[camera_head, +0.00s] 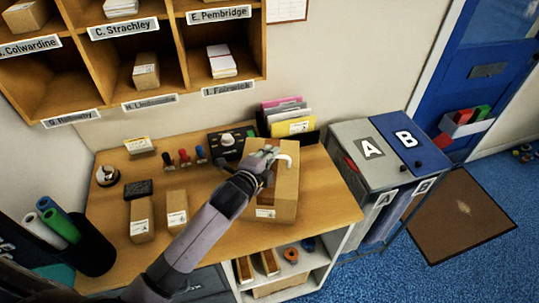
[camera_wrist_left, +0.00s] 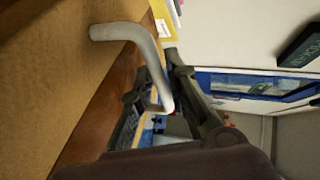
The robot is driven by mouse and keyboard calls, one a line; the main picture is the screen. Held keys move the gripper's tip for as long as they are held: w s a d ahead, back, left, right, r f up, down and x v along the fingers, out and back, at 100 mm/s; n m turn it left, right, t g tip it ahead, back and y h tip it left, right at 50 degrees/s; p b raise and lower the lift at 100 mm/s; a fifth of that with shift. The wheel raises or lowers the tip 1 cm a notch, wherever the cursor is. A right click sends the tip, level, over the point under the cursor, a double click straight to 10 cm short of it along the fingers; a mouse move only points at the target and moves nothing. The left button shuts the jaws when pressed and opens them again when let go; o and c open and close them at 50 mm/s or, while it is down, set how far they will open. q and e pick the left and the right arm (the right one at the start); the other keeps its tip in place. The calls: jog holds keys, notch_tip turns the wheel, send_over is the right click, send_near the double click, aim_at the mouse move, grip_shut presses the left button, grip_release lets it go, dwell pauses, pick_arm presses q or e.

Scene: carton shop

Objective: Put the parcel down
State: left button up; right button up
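The parcel (camera_head: 286,192) is a brown cardboard box with a white label low on its front and a pale curved handle (camera_head: 288,158) on top. It is at the right part of the wooden counter (camera_head: 325,205); I cannot tell whether its base touches the wood. My left gripper (camera_head: 270,158) is over the box top at the handle. In the left wrist view, the handle (camera_wrist_left: 142,42) passes between my two fingers (camera_wrist_left: 163,85), which look closed around it. The parcel's cardboard (camera_wrist_left: 50,60) fills the left side there. My right gripper is not in view.
Two small boxes (camera_head: 142,220) (camera_head: 177,210), stamps (camera_head: 185,158) and a document rack (camera_head: 290,120) stand on the counter. A dark bin with rolls (camera_head: 90,245) is at left. Grey and blue bins A (camera_head: 350,130) and B (camera_head: 425,150) stand right. The counter's right end is clear.

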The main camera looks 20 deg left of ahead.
pick_arm(q)
jog(key=shift+o, duration=1.3)
jog(key=shift+r, duration=0.1)
jog(key=shift+s, duration=0.3)
jog(key=b+v, duration=0.2)
jog(key=v, duration=0.9)
jog(key=shift+s+r+b, duration=0.15)
jog(key=shift+s+b, duration=0.05)
jog(key=shift+b, duration=0.15)
